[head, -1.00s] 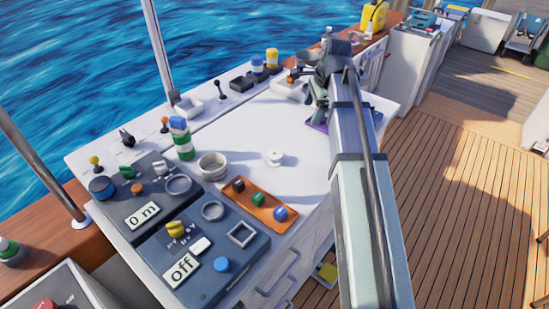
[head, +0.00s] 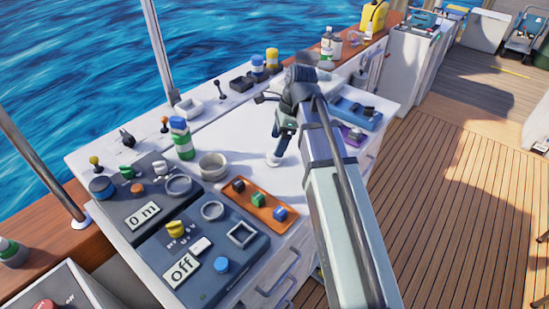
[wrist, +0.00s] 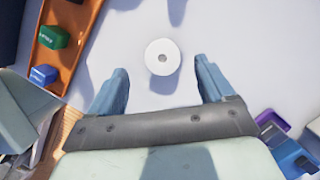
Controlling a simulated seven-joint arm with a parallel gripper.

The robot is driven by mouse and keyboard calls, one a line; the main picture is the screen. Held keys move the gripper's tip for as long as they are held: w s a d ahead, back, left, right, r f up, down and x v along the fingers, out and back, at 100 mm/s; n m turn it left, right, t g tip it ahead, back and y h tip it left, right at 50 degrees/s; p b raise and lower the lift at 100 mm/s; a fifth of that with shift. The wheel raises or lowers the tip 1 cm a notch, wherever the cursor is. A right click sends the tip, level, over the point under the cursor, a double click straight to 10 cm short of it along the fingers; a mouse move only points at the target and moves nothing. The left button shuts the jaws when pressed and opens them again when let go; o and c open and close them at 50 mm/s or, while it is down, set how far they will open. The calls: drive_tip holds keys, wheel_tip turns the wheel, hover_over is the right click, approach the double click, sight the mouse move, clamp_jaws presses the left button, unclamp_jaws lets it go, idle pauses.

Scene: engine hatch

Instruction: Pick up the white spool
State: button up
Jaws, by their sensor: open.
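The white spool (wrist: 163,57) lies on the white console top, seen from above as a round disc with a dark centre hole. In the wrist view it sits just beyond and between the two blue-grey fingers of my gripper (wrist: 162,88). The fingers are spread apart and nothing is between them. In the head view my gripper (head: 279,146) hangs over the console top and covers most of the spool; only a bit of white (head: 273,160) shows at the fingertips. I cannot tell the height left between fingers and spool.
An orange tray (head: 266,220) with small coloured blocks lies to the left of the spool. A blue tray (head: 357,112) and a purple tray (head: 350,133) lie to the right. The surface around the spool is clear.

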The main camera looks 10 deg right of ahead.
drive_tip(key=shift+a+f, duration=0.15)
drive_tip(key=shift+f, duration=0.4)
drive_tip(key=shift+f, duration=0.15)
drive_tip(key=shift+x, duration=2.45)
drive_tip(key=shift+w, duration=0.15)
drive_tip(key=c, duration=1.1)
